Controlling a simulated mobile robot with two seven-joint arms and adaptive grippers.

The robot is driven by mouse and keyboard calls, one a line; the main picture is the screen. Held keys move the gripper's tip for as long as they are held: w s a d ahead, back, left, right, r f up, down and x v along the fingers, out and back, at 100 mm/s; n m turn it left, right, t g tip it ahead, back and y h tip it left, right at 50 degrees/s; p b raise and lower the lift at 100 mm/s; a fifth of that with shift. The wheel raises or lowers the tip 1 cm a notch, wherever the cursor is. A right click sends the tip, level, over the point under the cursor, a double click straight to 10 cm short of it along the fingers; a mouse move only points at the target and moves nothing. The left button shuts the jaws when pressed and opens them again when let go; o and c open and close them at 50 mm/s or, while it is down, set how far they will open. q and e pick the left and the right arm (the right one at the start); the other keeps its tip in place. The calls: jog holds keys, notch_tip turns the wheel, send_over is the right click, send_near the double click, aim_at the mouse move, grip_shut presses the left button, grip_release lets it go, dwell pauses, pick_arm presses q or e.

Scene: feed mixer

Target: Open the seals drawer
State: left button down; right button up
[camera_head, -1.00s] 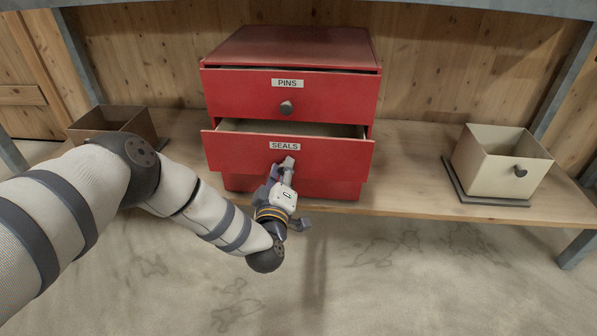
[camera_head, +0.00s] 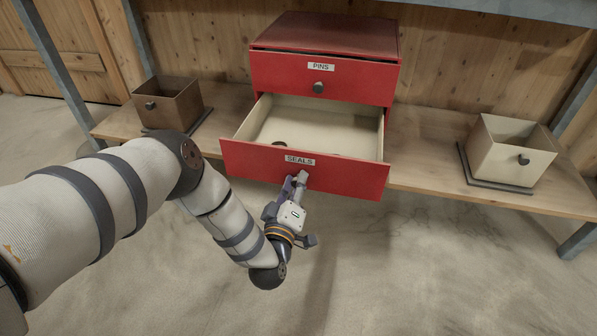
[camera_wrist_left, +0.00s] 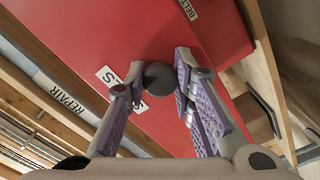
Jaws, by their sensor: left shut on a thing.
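The seals drawer (camera_head: 235,158) is a red drawer with a cream inside, pulled well out of the red cabinet (camera_head: 330,35). Its white SEALS label (camera_head: 300,160) sits at the top middle of its front. A small dark thing lies inside near the front panel. My left gripper (camera_head: 297,180) is at the drawer front just below the label. In the left wrist view its purple-padded fingers are on either side of the round dark knob (camera_wrist_left: 160,78), shut on it. In the head view the gripper hides the knob. My right gripper is not in view.
The closed pins drawer (camera_head: 350,83) is above, with its own dark knob. A brown bin (camera_head: 172,105) stands on the wooden shelf at left, a cream bin (camera_head: 500,155) at right. Grey posts frame the shelf. The floor in front is clear.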

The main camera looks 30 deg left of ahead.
pick_arm(q)
jog(key=shift+s+d, duration=0.3)
jog(key=shift+s, duration=0.25)
jog(key=c, duration=1.3)
grip_release()
jog(key=shift+c, duration=0.2)
jog(key=v, duration=1.2)
